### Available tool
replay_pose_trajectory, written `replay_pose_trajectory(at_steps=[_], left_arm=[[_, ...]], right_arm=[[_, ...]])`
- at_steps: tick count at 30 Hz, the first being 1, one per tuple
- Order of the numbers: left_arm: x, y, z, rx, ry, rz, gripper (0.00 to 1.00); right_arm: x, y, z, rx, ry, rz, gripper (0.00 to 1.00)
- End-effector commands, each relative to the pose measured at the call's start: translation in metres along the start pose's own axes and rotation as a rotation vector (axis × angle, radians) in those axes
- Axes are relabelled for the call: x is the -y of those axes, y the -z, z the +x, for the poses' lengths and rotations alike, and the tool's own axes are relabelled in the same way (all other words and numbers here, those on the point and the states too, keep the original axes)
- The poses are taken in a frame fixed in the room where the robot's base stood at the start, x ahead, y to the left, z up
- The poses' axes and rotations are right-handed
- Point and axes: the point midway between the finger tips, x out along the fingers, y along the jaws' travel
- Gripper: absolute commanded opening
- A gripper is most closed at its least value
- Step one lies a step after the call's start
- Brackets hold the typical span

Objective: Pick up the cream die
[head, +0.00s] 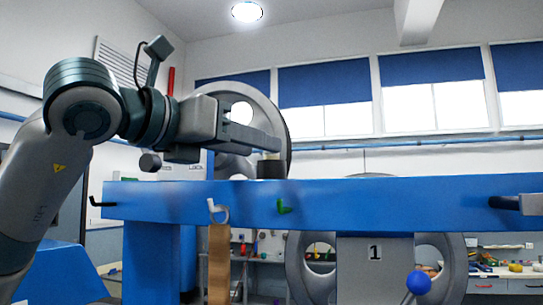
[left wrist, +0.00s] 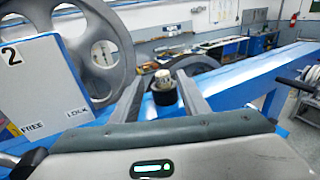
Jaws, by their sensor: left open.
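The cream die (left wrist: 163,79) sits on top of a short dark cylinder (left wrist: 164,96) on the blue beam. In the left wrist view it is between the two fingers of my left gripper (left wrist: 158,86), with a gap on each side. My left gripper is open and empty. In the head view my left gripper (head: 272,144) reaches in from the left above the beam. The die (head: 269,155) shows there as a small pale patch at the fingertips, partly hidden by the near finger, above the dark cylinder (head: 271,169).
A large grey wheel (left wrist: 92,52) and a white panel marked 2 (left wrist: 38,86) stand left in the wrist view.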

Motion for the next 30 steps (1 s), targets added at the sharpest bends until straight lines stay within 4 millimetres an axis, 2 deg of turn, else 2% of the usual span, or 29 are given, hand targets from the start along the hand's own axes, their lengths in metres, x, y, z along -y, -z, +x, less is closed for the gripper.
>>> replay_pose_trajectory(at_steps=[6, 13, 18, 30], left_arm=[[0.003, -0.004, 0.017, -0.003, 0.001, -0.001, 0.41], [0.004, -0.003, 0.039, -0.002, 0.001, -0.001, 0.41], [0.004, 0.0, 0.047, -0.001, 0.001, 0.0, 0.41], [0.004, 0.001, 0.047, 0.0, 0.0, 0.0, 0.41]], right_arm=[[-0.001, 0.002, -0.024, 0.0, 0.0, 0.0, 0.0], [-0.001, 0.004, -0.043, 0.0, 0.0, -0.001, 0.0], [-0.001, 0.004, -0.046, 0.001, 0.0, -0.001, 0.0], [-0.002, 0.004, -0.045, 0.001, -0.001, -0.001, 0.0]])
